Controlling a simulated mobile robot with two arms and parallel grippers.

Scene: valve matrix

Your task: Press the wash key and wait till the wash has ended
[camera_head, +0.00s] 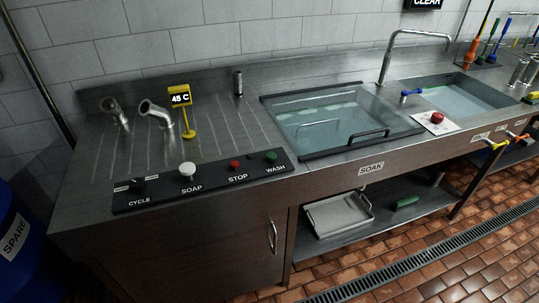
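The wash key is a green button (271,156) above the label WASH, at the right end of a black control panel (211,183) on the steel counter. Left of it on the panel are a red STOP button (235,165), a white SOAP knob (187,171) and a dark CYCLE switch (138,183). A yellow display (180,98) on a stand behind the panel reads 45 C. I cannot tell whether the green button is pressed. Neither of my grippers shows in the head view.
A glass-lidded soak basin (345,118) lies right of the panel, with an open sink (468,95) and tall faucet (391,58) beyond. A blue SPARE barrel (14,240) stands at the left. A tray (338,214) sits on the lower shelf. Space above the panel is clear.

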